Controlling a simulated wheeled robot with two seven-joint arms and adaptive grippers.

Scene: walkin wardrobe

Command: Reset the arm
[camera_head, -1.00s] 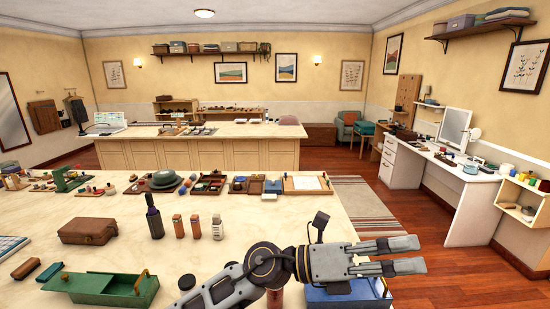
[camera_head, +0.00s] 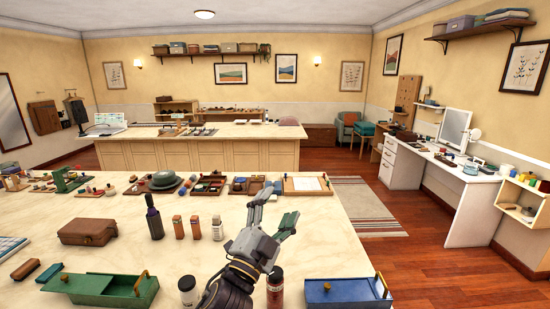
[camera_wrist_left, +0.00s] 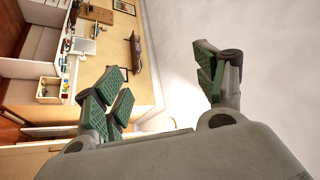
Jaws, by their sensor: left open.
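My left gripper (camera_head: 278,206) is in the lower middle of the head view, above the cream table (camera_head: 115,205). Its dark wrist comes up from the bottom edge, and its fingers point up and away, spread apart and empty. In the left wrist view the green-padded fingers (camera_wrist_left: 162,88) are wide apart with nothing between them. Behind them that view shows a tilted room with a pale wall. My right gripper is not in view.
A green box (camera_head: 98,288), brown case (camera_head: 88,231), dark bottle (camera_head: 154,222) and small bottles stand left. Trays line the far edge.

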